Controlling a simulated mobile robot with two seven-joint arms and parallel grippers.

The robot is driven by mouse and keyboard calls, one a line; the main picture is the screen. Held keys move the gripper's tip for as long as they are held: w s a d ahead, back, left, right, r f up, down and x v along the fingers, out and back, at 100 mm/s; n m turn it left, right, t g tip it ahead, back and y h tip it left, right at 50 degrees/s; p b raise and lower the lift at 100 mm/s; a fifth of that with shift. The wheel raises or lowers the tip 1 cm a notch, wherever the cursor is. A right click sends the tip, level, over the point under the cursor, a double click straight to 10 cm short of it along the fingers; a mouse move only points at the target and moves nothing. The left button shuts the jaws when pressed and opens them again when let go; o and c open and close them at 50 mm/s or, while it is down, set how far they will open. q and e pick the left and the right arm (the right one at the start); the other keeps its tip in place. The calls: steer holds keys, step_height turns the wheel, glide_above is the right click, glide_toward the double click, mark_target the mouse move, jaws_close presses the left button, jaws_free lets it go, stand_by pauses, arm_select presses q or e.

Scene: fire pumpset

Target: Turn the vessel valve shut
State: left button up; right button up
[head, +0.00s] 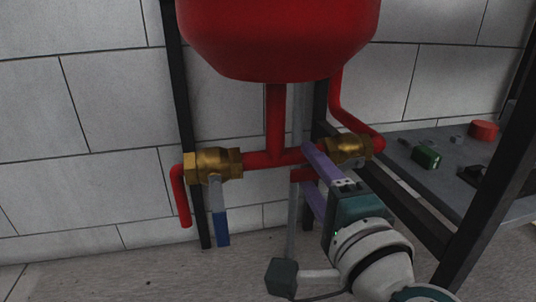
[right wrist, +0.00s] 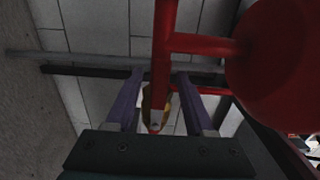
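A red vessel (head: 278,40) hangs at the top of the head view, with a red pipe running down to a cross pipe. A brass valve (head: 348,149) sits at the cross pipe's right end, and another brass valve (head: 214,163) with a blue lever (head: 222,226) hanging down sits at its left end. My right gripper (head: 304,165) has two purple fingers spread apart by the right valve. In the right wrist view, brass (right wrist: 147,101) shows between the open fingers, with a red pipe behind. The right valve's handle is mostly hidden. My left gripper is out of view.
A grey shelf (head: 405,150) at the right holds a green block (head: 427,155) and a red round part (head: 484,131). Dark frame posts (head: 185,120) stand at the left and right. The floor at the lower left is clear.

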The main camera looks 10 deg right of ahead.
jaws_close()
stand_by(1.3)
